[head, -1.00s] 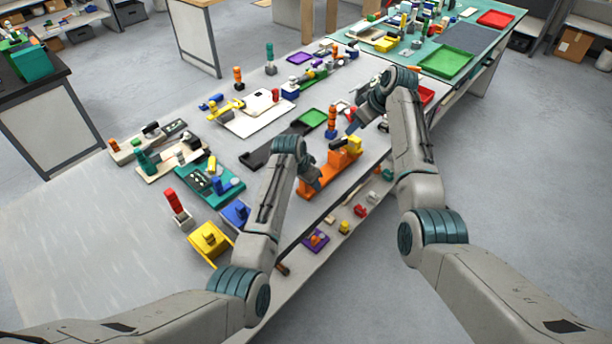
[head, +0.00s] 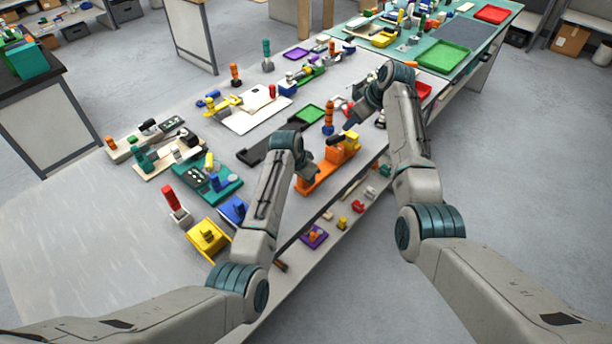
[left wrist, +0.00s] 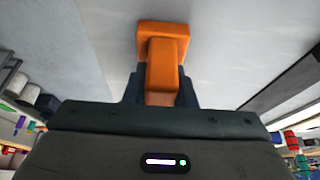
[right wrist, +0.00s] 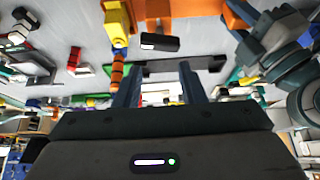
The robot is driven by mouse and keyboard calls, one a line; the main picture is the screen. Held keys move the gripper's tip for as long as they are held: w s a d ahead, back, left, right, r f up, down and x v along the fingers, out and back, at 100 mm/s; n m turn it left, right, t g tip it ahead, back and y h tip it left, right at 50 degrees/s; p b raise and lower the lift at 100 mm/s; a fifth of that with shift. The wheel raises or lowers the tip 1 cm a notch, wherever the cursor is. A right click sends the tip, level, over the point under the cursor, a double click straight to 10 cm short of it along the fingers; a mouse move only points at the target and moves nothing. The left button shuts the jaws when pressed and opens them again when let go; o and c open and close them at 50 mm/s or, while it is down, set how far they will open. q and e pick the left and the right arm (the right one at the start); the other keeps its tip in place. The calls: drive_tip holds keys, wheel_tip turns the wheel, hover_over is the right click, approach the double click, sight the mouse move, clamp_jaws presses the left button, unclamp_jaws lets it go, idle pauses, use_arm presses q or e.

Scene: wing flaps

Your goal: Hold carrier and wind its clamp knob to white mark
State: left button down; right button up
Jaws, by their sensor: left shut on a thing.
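The orange carrier (head: 322,174) lies near the table's front edge in the head view, with a yellow block (head: 351,139) at its far end. My left gripper (left wrist: 160,82) is shut on an upright orange part of the carrier (left wrist: 163,45). In the right wrist view, orange carrier parts (right wrist: 238,14) and the yellow block (right wrist: 117,20) show at the top. A black piece with a white mark (right wrist: 160,43) sits there too; I cannot tell whether it is the knob. My right gripper (right wrist: 158,72) is open and empty, apart from the carrier, above its far end.
A post of orange pieces (head: 329,115) stands just behind the carrier. A black tray (head: 270,148) and a teal base (head: 212,183) lie to the left. A lower shelf with small parts, including a purple one (head: 314,236), runs below the front edge. The near left table is clear.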

sight(337, 137)
idle(0.4)
drive_tip(key=o, duration=0.6)
drive_tip(key=shift+a+r, duration=0.1)
drive_tip(key=shift+c, duration=0.2)
drive_tip(key=o, duration=0.4)
drive_tip(key=shift+s+a+r+m, duration=0.1)
drive_tip(key=shift+a+r+m, duration=0.15)
drive_tip(key=shift+m, duration=0.25)
drive_tip(key=shift+c, duration=0.2)
drive_tip(key=shift+o, duration=0.8)
drive_tip(key=shift+s+a+r+m+h, duration=0.1)
drive_tip(key=shift+a+r+m+h, duration=0.15)
drive_tip(key=shift+m+h, duration=0.65)
drive_tip(key=shift+m, duration=0.3)
drive_tip(key=x, duration=1.1)
drive_tip(key=shift+a, duration=0.2)
drive_tip(key=shift+c, duration=0.4)
